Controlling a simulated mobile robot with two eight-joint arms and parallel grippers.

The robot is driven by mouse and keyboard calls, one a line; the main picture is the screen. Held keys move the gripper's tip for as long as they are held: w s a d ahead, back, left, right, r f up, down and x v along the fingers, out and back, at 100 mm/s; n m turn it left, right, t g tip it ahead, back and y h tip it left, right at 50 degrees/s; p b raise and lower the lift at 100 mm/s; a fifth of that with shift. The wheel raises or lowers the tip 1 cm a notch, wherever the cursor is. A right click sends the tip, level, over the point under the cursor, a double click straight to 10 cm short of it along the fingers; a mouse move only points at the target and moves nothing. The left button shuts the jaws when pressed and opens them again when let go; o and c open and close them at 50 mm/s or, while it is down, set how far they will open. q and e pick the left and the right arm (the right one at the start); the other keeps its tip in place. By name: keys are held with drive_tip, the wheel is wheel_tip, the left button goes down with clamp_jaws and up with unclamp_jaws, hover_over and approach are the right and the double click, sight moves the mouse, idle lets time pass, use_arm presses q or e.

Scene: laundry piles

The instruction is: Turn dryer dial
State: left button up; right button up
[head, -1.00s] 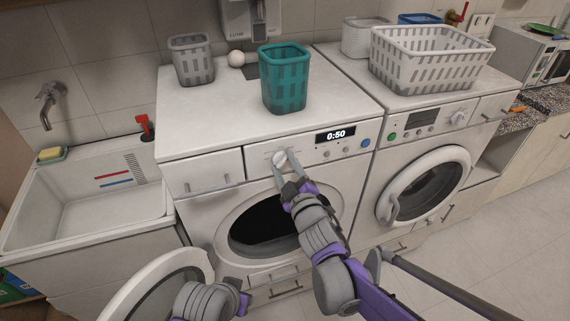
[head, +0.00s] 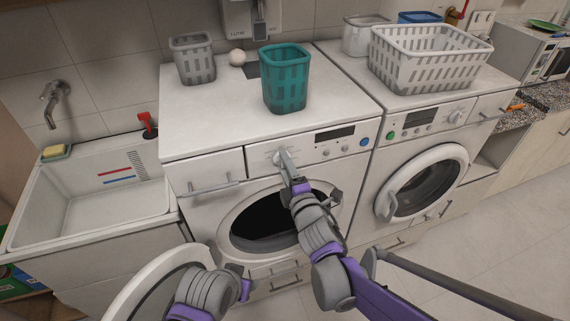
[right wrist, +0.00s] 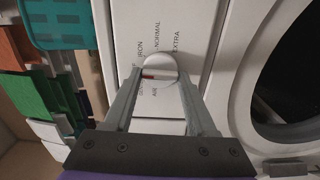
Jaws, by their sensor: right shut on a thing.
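The dryer (head: 195,222) is the left white machine, with its round door (head: 140,290) swung open. Its round white dial (head: 276,157) sits on the front panel, partly hidden by my right gripper (head: 282,158). In the right wrist view the dial (right wrist: 160,64) shows a red mark and printed words around it, among them IRON, NORMAL and EXTRA. My right gripper (right wrist: 160,74) is shut on the dial, one finger on each side. The dryer's display (head: 335,134) is dark. My left gripper (head: 240,280) is low beside the open door; its fingers are unclear.
A teal basket (head: 285,80) and a grey basket (head: 192,60) stand on the dryer top. A second machine (head: 400,130) with a closed door stands to the right, with a white laundry basket (head: 430,58) on it. A sink (head: 90,210) is at the left.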

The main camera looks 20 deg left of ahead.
idle(0.3)
drive_tip(key=o, duration=1.4)
drive_tip(key=shift+s+d, duration=0.1)
drive_tip(key=b+v, duration=0.1)
drive_tip(key=v, duration=0.9)
drive_tip(key=shift+s+d, duration=0.2)
drive_tip(key=shift+s, duration=0.05)
